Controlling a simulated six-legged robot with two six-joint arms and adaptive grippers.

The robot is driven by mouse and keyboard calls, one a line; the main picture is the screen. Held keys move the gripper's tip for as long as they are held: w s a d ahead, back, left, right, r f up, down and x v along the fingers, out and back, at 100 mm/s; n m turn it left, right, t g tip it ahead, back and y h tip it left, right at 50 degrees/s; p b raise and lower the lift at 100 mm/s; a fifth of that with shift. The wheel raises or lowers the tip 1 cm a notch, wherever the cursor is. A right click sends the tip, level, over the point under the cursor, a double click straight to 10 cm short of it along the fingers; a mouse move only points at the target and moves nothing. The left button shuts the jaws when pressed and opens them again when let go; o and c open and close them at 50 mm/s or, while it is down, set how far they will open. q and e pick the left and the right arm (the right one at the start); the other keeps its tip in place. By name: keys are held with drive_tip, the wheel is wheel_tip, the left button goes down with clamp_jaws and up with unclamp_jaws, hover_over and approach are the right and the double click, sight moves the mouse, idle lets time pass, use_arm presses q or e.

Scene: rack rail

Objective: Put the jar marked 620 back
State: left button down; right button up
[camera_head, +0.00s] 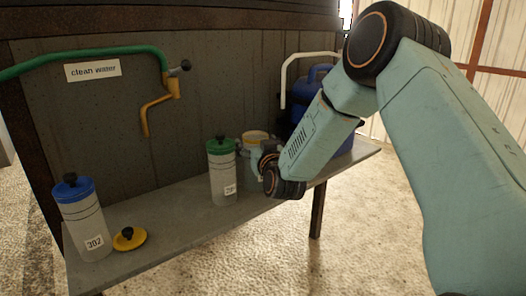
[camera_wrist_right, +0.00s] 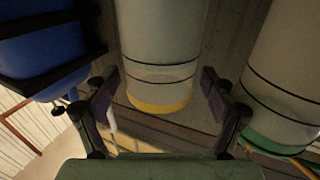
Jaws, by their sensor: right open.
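A pale jar with a yellow rim (camera_head: 256,136) stands on the shelf, mostly hidden behind my right gripper in the head view. Its marking is hidden, so I cannot read 620 on it. The right wrist view shows this jar (camera_wrist_right: 162,50) between the two spread fingers of my right gripper (camera_wrist_right: 160,88), with a gap at each side. In the head view the right gripper (camera_head: 259,163) is at the jar, partly hidden by its own wrist. A yellow lid with a dark knob (camera_head: 129,239) lies on the shelf at the left. My left gripper is not in view.
A green-lidded jar (camera_head: 222,172) stands close left of the gripper. A blue-lidded jar marked 302 (camera_head: 83,219) stands at the shelf's left end. A blue jug (camera_head: 312,96) is behind at right. A tap (camera_head: 160,100) hangs above the grey shelf (camera_head: 170,210).

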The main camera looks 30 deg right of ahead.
drive_tip(key=p+v, duration=0.2)
drive_tip(key=v, duration=0.8)
drive_tip(key=shift+s+p, duration=0.35)
drive_tip(key=shift+a+r, duration=0.1)
drive_tip(key=shift+r, duration=0.05)
